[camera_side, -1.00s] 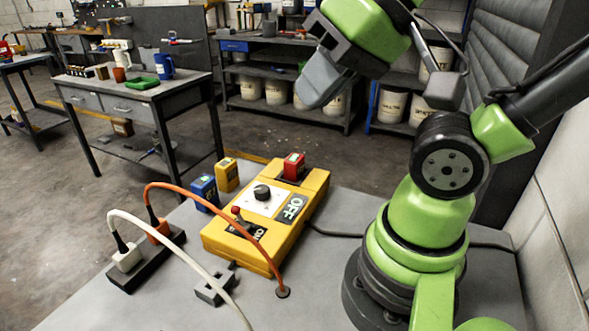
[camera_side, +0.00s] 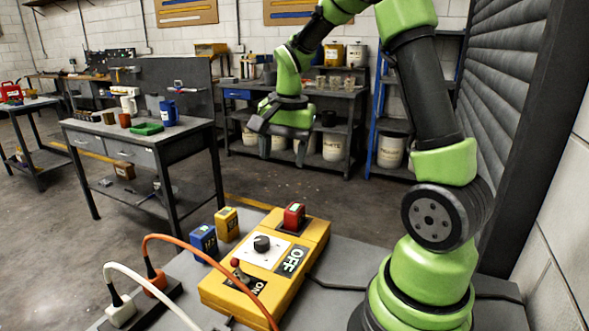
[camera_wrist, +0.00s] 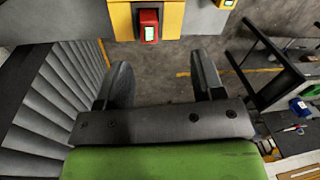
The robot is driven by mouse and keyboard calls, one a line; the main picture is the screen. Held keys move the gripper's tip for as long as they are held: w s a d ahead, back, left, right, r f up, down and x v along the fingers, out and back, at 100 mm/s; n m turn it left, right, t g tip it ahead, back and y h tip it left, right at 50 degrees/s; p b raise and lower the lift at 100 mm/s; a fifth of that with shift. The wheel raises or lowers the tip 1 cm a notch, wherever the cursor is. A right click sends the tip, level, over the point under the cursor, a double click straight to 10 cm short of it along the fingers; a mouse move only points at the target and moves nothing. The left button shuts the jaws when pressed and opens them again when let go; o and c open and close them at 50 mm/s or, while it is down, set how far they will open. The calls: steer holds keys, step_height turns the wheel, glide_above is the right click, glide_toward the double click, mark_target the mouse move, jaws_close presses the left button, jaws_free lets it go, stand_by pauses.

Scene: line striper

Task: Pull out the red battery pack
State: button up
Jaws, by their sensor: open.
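The red battery pack (camera_side: 293,215) stands upright in the far end of the yellow control box (camera_side: 283,262), in a dark socket. In the wrist view the red pack (camera_wrist: 149,25) shows near the top edge with a pale green label, on the yellow box (camera_wrist: 120,20). My gripper (camera_side: 264,150) is high above the far side of the bench, beyond the pack in the side view. In the wrist view my gripper (camera_wrist: 163,82) has its two fingers spread with nothing between them. The pack lies past the fingertips, apart from them.
A blue pack (camera_side: 204,240) and a yellow pack (camera_side: 227,224) stand left of the box. An orange cable (camera_side: 205,243) arches over the box's near side. A white cable (camera_side: 150,283) runs nearby. A black knob (camera_side: 262,243) and red-tipped lever (camera_side: 237,266) rise from the box.

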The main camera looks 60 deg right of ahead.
mark_target(294, 208)
steer(key=d+f+m, duration=0.1)
steer(key=d+f, duration=0.1)
steer(key=d+f+m+g, duration=0.1)
steer(key=d+f, duration=0.2)
steer(key=shift+f+m, duration=0.3)
steer(key=shift+f, duration=0.05)
steer(key=shift+a+f, duration=0.1)
steer(key=shift+f, duration=4.8)
steer(key=shift+c, duration=0.4)
steer(key=c, duration=0.8)
steer(key=shift+r, duration=0.65)
steer(key=shift+r, duration=2.4)
